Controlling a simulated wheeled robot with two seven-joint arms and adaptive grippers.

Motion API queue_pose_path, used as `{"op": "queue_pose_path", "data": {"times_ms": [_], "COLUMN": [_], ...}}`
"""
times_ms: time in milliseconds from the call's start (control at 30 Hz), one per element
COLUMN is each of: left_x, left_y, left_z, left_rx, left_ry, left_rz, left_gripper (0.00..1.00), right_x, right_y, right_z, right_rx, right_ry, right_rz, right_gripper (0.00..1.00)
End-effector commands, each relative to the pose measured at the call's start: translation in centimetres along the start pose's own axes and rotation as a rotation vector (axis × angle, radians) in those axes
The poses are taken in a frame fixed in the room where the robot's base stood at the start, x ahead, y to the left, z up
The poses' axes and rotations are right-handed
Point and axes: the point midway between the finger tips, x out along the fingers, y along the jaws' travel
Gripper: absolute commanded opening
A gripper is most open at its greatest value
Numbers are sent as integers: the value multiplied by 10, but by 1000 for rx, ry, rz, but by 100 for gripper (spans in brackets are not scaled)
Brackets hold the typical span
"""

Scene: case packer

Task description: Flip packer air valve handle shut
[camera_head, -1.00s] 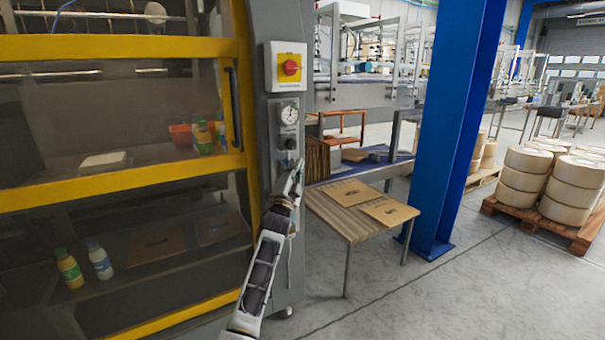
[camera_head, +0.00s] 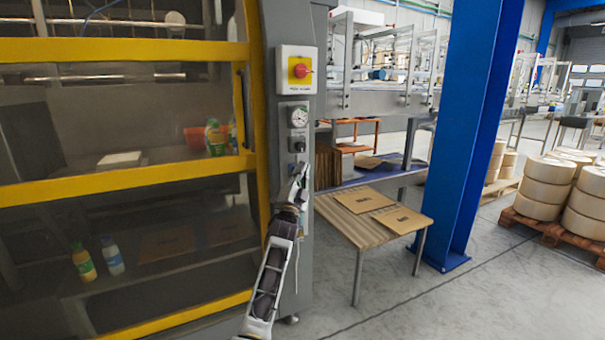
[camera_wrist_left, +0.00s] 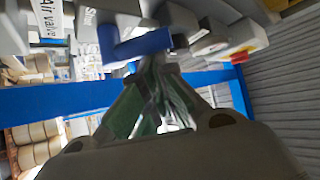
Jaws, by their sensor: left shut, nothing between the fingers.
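The packer's air valve handle (camera_wrist_left: 142,46) is a blue bar in the left wrist view, beside the white "Shut" label (camera_wrist_left: 88,14) and the "Air valve" label (camera_wrist_left: 44,18). My left gripper (camera_wrist_left: 155,66) is shut and empty, with its fingertips close to the blue bar. I cannot tell whether they touch it. In the head view the left gripper (camera_head: 302,170) is at the grey panel below the gauge (camera_head: 298,117) and a dark knob (camera_head: 297,144). It hides the valve there. My right gripper is not in view.
The packer's yellow-framed door (camera_head: 130,180) is on the left. A wooden table (camera_head: 352,229) with cardboard stands right of the panel, before a blue column (camera_head: 465,140).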

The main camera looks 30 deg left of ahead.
Motion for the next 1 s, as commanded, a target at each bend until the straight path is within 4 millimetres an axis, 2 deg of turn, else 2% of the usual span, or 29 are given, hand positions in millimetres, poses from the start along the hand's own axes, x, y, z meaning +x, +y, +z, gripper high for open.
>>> {"op": "queue_pose_path", "data": {"times_ms": [567, 1000], "left_x": [-5, -11], "left_y": [1, 2], "left_z": [5, 10], "left_rx": [-71, -80], "left_ry": [-4, -3], "left_rz": [-92, -107], "left_gripper": [0, 0], "right_x": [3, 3], "right_y": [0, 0], "right_z": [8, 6], "right_rx": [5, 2], "right_ry": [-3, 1], "right_rz": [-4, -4], "right_gripper": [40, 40]}}
